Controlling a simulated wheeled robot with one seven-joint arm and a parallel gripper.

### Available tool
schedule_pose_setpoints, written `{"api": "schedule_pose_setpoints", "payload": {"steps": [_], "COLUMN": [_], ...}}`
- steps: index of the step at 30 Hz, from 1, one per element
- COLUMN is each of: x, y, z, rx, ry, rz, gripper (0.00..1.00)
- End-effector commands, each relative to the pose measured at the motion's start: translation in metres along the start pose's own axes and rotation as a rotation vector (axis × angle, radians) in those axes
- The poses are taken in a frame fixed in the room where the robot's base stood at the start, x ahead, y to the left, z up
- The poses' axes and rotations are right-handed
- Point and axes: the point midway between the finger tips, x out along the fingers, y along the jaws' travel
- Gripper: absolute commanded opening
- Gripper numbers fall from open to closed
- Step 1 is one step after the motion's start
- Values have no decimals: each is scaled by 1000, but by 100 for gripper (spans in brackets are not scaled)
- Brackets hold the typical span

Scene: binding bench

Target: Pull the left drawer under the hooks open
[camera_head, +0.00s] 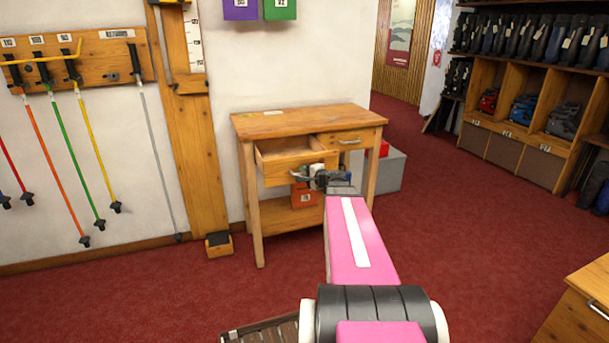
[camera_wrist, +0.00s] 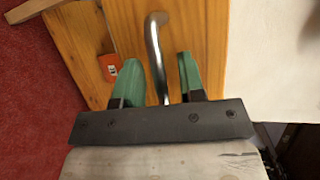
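The wooden bench stands against the wall with two drawers side by side. Its left drawer (camera_head: 285,173) is pulled part way out, and its inside shows from above in the head view. The right drawer (camera_head: 346,140) is closed. My gripper (camera_head: 312,174) is at the left drawer's front, over its handle. In the wrist view the metal bar handle (camera_wrist: 153,42) runs between the two green fingers of my gripper (camera_wrist: 158,72). The fingers stand apart, with a gap visible on each side of the bar. The handle is mostly hidden in the head view.
An orange box (camera_head: 304,195) sits on the bench's lower shelf (camera_head: 280,214). A grey box (camera_head: 391,170) stands right of the bench. Poles hang from a wall rack (camera_head: 100,62) on the left. Red carpet (camera_head: 460,220) is clear to the right; a wooden cabinet (camera_head: 580,315) is at lower right.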

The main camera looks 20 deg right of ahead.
Motion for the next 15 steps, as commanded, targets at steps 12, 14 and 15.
{"api": "schedule_pose_setpoints", "payload": {"steps": [12,14,15], "x": [-60,-71,-78], "y": [0,0,0], "z": [2,2,2], "rx": [0,0,0], "ry": [2,3,2], "rz": [0,0,0], "gripper": [37,37,37]}}
